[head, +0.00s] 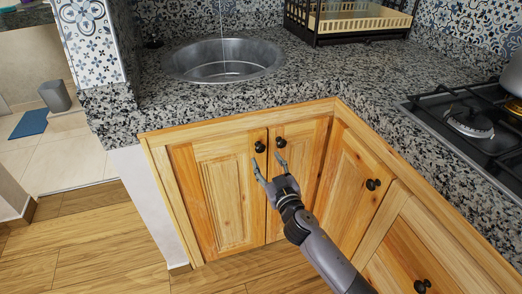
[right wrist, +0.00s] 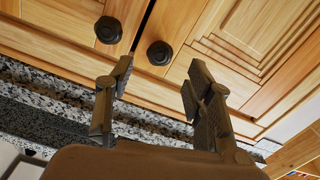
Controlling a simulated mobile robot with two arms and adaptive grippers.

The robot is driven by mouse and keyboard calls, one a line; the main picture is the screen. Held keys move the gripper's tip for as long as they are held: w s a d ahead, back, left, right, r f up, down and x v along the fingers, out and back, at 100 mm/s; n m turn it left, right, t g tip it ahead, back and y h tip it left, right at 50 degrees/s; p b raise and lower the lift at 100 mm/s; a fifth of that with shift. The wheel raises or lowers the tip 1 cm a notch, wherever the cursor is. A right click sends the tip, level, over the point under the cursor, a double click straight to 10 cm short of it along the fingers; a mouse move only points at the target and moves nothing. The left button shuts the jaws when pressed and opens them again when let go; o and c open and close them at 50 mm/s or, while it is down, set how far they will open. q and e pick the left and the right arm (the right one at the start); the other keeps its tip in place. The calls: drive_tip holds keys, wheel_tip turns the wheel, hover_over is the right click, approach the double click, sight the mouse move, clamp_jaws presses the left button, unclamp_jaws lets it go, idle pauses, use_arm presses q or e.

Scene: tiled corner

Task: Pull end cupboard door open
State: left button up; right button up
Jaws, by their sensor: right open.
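The wooden end cupboard door (head: 225,195) is on the left under the sink and looks shut. Its round black knob (head: 260,147) is at its upper right corner; the knob also shows in the right wrist view (right wrist: 160,53). My right gripper (head: 268,163) is open and empty in front of the doors, just below the knobs in the head view. In the right wrist view its fingertips (right wrist: 158,70) stand apart, and the end door's knob appears between and beyond them. I cannot tell the exact distance. My left gripper is not in view.
A narrower door (head: 305,165) with its own knob (head: 281,142) adjoins closely. More doors with knobs (head: 373,184) run along the right. Above are the granite counter (head: 310,85), sink (head: 222,62), dish rack (head: 350,22) and stove (head: 470,125). The wooden floor (head: 90,240) at left is clear.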

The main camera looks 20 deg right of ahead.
sight(261, 150)
drive_tip(key=w, duration=0.5)
drive_tip(key=shift+w+a+b, duration=0.1)
drive_tip(key=shift+w+b, duration=0.2)
drive_tip(key=shift+w, duration=0.1)
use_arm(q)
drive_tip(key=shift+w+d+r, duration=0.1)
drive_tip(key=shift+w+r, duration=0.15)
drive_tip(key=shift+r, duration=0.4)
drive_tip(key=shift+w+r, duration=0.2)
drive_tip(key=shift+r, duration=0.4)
use_arm(e)
drive_tip(key=shift+w, duration=0.4)
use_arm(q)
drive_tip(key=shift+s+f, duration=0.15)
use_arm(e)
clamp_jaws()
